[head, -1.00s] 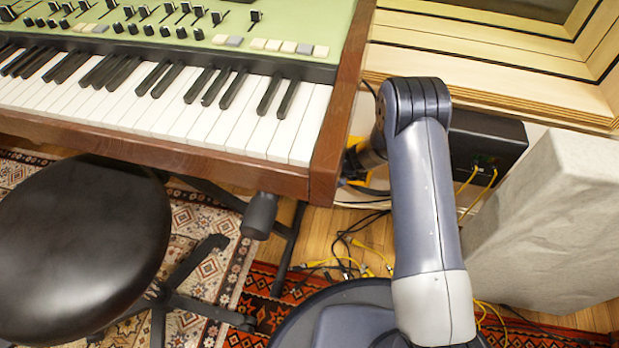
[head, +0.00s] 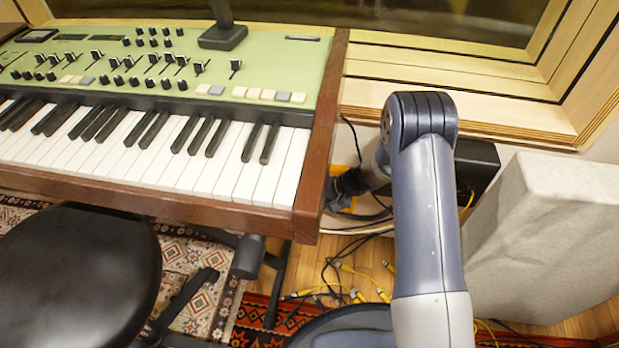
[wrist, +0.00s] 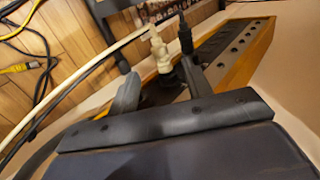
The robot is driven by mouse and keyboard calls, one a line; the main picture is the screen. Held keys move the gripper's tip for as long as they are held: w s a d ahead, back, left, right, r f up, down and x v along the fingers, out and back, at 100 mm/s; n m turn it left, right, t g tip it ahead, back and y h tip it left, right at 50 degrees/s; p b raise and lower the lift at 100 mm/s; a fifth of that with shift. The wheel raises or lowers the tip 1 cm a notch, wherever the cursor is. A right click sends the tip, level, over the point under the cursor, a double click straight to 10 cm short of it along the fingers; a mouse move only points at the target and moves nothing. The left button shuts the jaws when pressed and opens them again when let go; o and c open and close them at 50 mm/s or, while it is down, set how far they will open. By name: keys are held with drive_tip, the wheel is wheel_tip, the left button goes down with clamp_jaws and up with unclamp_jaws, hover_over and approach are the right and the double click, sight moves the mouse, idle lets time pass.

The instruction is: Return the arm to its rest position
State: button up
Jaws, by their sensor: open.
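My arm (head: 425,200) rises from the lower right in the head view and bends at the elbow. Its forearm reaches down and back beside the keyboard's right end; the gripper itself is not clear there. In the wrist view my gripper (wrist: 158,75) is open, its two dark fingers apart. A cream plug (wrist: 161,55) stands between and just beyond the fingers, in a wood-sided socket strip (wrist: 235,45). A black plug (wrist: 185,38) is beside it, near the right finger. I cannot tell whether the fingers touch either plug.
The keyboard (head: 190,150) stands close to the arm's left. A grey padded block (head: 550,230) and a dark box (head: 475,165) are at its right. Wooden window framing (head: 450,95) is behind. A black stool (head: 75,265) is front left. Loose cables (head: 345,285) lie on the floor.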

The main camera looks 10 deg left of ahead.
idle(0.3)
drive_tip(key=b+x, duration=0.3)
drive_tip(key=x, duration=0.4)
drive_tip(key=shift+s, duration=0.45)
drive_tip(key=shift+a+f, duration=0.15)
